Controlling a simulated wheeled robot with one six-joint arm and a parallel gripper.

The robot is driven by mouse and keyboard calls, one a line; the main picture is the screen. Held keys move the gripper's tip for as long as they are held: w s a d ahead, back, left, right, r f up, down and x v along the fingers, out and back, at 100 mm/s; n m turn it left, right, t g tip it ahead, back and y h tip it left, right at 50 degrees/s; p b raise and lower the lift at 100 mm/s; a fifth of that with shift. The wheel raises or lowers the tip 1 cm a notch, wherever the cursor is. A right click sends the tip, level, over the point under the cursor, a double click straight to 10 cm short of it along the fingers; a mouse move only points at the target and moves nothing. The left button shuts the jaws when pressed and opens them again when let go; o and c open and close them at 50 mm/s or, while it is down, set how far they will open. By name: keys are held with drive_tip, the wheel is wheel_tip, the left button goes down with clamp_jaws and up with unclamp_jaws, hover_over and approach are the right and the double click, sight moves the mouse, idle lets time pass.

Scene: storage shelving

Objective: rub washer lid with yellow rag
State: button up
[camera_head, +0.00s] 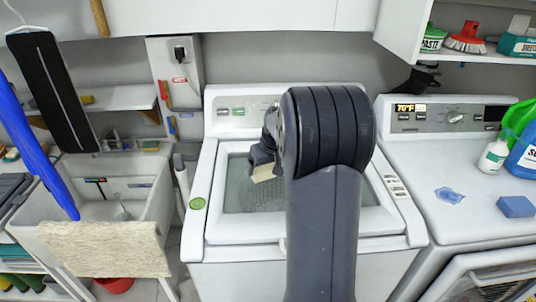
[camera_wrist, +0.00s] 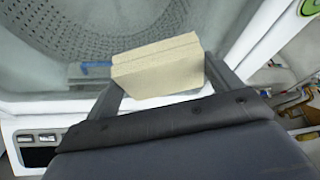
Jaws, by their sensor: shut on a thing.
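The washer's lid (camera_head: 225,226) is a white frame around a large clear window, lying flat on the middle machine. The perforated drum (camera_wrist: 70,45) shows through the window in the wrist view. My gripper (camera_head: 262,165) is over the far left part of the window, partly hidden by my own arm. It is shut on a pale yellow, block-like cloth or pad (camera_wrist: 158,68), which also shows in the head view (camera_head: 268,173). The pad sits between the two fingers. I cannot tell whether it touches the window.
A round green item (camera_head: 197,204) lies on the washer's left rim. A second white machine on the right carries a blue cloth (camera_head: 449,195), a blue sponge (camera_head: 515,207) and bottles (camera_head: 495,152). A sink (camera_head: 120,205) with a beige towel (camera_head: 105,248) stands left.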

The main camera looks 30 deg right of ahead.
drive_tip(key=shift+r+p, duration=1.2)
drive_tip(key=shift+r, duration=0.9)
